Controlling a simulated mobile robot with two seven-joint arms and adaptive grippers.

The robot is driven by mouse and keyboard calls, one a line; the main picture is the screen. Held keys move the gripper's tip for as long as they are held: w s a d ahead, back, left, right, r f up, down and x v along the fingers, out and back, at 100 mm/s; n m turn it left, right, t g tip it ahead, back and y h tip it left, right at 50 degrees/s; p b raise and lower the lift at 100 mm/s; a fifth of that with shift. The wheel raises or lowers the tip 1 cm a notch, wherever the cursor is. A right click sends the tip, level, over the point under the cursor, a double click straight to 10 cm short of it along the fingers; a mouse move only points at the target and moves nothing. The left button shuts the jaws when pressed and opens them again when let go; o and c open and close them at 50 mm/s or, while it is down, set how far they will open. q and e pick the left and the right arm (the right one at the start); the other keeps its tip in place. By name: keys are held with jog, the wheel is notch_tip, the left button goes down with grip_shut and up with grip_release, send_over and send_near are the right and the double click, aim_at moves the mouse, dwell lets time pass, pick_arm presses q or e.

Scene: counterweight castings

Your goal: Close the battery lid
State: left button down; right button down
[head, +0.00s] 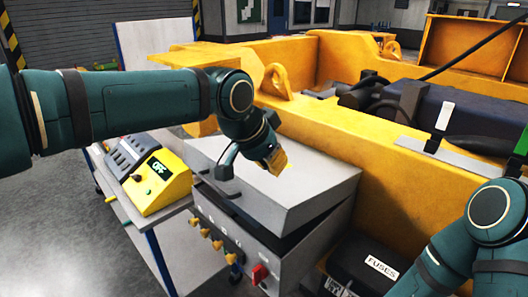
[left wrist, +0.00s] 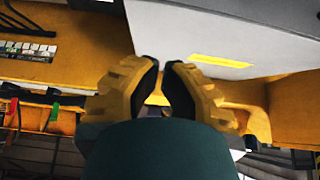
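The grey battery lid (head: 315,177) lies over a grey box (head: 290,250) in the head view. A dark gap shows between the lid and the box along the near right side, so the lid stands slightly raised there. My left gripper (head: 276,163) is over the lid's top, pointing down; I cannot tell whether it touches. In the left wrist view the left gripper (left wrist: 162,66) has its fingertips nearly together with nothing between them. A pale grey panel with a yellow strip (left wrist: 220,61), probably the lid, is beyond the tips. My right arm is at the lower right; its gripper is out of view.
Yellow machine frame walls (head: 385,165) stand behind and right of the box. A yellow meter (head: 158,183) sits on the bench to the left. A black fuse box (head: 368,262) is at the lower right. Yellow knobs and a red knob (head: 260,274) stick out of the box front.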

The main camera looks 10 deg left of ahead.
pick_arm(q)
send_over(266, 227)
jog(key=w+d, duration=0.1)
jog(key=w, duration=0.2)
jog(key=f, duration=0.5)
jog(key=shift+s+d+f, duration=0.2)
jog(key=shift+f, duration=0.05)
jog(key=shift+s+a+f, duration=0.1)
jog(key=shift+s+f, duration=0.05)
jog(key=shift+f, duration=0.6)
jog(key=shift+t+h, duration=0.5)
jog(key=shift+t, duration=0.2)
jog(key=f+b, duration=0.3)
jog(key=s+f+b, duration=0.1)
jog(key=f+b, duration=0.2)
jog(key=a+f+b, duration=0.1)
jog(key=f+b, duration=0.2)
jog(key=b, duration=0.1)
jog(key=shift+s+a+f, duration=0.1)
jog(key=shift+s+f, duration=0.15)
jog(key=shift+s+f+b, duration=0.1)
jog(key=shift+f+b, duration=0.2)
jog(key=shift+f, duration=0.15)
jog(key=shift+s+f, duration=0.1)
